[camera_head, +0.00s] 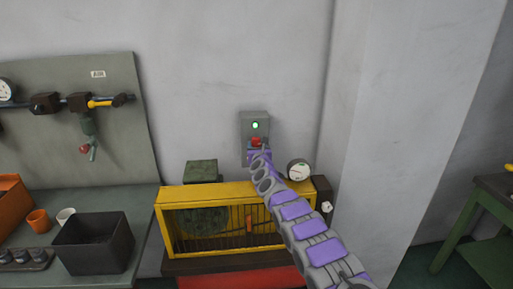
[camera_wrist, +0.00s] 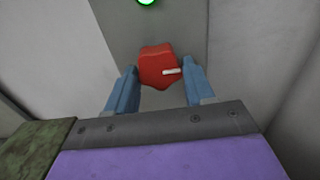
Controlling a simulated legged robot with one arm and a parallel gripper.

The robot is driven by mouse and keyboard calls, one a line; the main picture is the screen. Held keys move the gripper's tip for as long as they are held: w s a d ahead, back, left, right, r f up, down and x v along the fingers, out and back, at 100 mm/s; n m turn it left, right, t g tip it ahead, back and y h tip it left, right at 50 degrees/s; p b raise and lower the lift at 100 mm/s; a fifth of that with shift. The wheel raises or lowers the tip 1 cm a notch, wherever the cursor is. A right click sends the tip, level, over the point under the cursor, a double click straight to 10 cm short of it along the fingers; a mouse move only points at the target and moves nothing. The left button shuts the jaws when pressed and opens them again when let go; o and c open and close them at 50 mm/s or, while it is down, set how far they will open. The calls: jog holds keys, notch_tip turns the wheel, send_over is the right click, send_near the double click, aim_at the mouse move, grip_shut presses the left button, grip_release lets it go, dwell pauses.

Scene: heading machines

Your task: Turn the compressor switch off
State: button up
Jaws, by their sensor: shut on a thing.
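The compressor switch is a red knob (camera_wrist: 158,66) with a white mark, on a grey wall box (camera_head: 247,122). In the wrist view the white mark points to the right, nearly level. A green lamp (camera_head: 255,125) above the knob is lit; it also shows at the top of the wrist view (camera_wrist: 146,2). My gripper (camera_wrist: 160,85) is shut on the red knob, with one blue finger on each side of it. In the head view my gripper and arm reach up to the box, and the knob (camera_head: 256,142) shows just above the gripper.
A bench with a dark bin (camera_head: 95,258) and cups is at left. A wall corner (camera_head: 345,120) juts out at right, with a green table (camera_head: 490,215) beyond.

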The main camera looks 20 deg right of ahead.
jog(key=shift+d, duration=0.1)
jog(key=c, duration=0.4)
jog(key=shift+n+p, duration=0.3)
jog(key=shift+c, duration=0.2)
jog(key=n+p, duration=0.2)
jog(key=n, duration=0.1)
jog(key=shift+p, duration=0.35)
jog(key=n+p, duration=0.2)
jog(key=n, duration=0.2)
jog(key=n+p, duration=0.3)
jog(key=n, duration=0.2)
jog(key=shift+s+d+n, duration=0.1)
jog(key=shift+n, duration=0.2)
jog(key=n+p, duration=0.1)
jog(key=n, duration=0.2)
jog(key=shift+n+p, duration=0.4)
jog(key=shift+n, duration=0.4)
jog(key=shift+f, duration=0.1)
